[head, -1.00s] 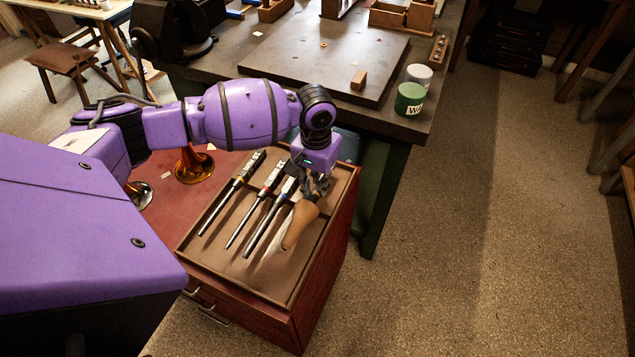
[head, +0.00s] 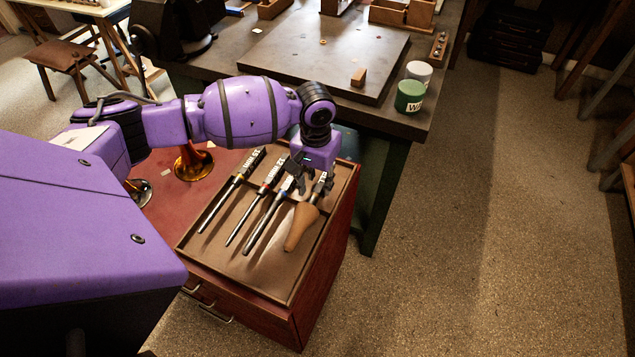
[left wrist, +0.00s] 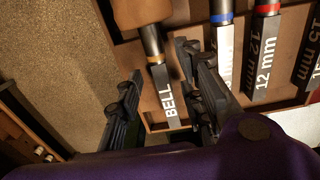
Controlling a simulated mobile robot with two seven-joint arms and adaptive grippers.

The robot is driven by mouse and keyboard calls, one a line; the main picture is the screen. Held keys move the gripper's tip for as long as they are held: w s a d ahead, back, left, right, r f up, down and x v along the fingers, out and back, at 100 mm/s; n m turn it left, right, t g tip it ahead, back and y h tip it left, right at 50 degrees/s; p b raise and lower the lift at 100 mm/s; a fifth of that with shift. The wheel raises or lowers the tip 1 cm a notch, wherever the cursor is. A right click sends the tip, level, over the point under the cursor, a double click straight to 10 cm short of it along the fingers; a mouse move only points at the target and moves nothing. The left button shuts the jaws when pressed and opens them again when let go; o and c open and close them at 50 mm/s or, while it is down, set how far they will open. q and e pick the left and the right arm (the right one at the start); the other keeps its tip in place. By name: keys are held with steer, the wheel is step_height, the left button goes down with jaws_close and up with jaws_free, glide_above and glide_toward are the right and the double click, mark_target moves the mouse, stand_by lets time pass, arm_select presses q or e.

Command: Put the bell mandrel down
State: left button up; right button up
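The bell mandrel is a tan cone (head: 301,226) with a dark handle; it lies in the right part of the brown tool tray (head: 262,290) on the red cabinet. In the left wrist view its handle (left wrist: 165,90), lettered BELL, lies between the fingers of my left gripper (left wrist: 165,100). The fingers are spread, with a gap on both sides of the handle. In the head view my left gripper (head: 314,186) is low over the handle end. My right gripper is not in view.
Several steel mandrels with labelled handles (head: 263,215) lie left of the bell mandrel. Brass horn parts (head: 193,164) stand on the red surface left of the tray. The dark workbench (head: 290,60) behind bears a green can (head: 409,97). Open floor lies right.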

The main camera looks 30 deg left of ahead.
mark_target(317, 189)
arm_select(q)
step_height(317, 189, up, 12)
steer(key=p, duration=0.1)
steer(key=shift+r, duration=0.2)
steer(key=shift+f, duration=0.1)
stand_by(0.4)
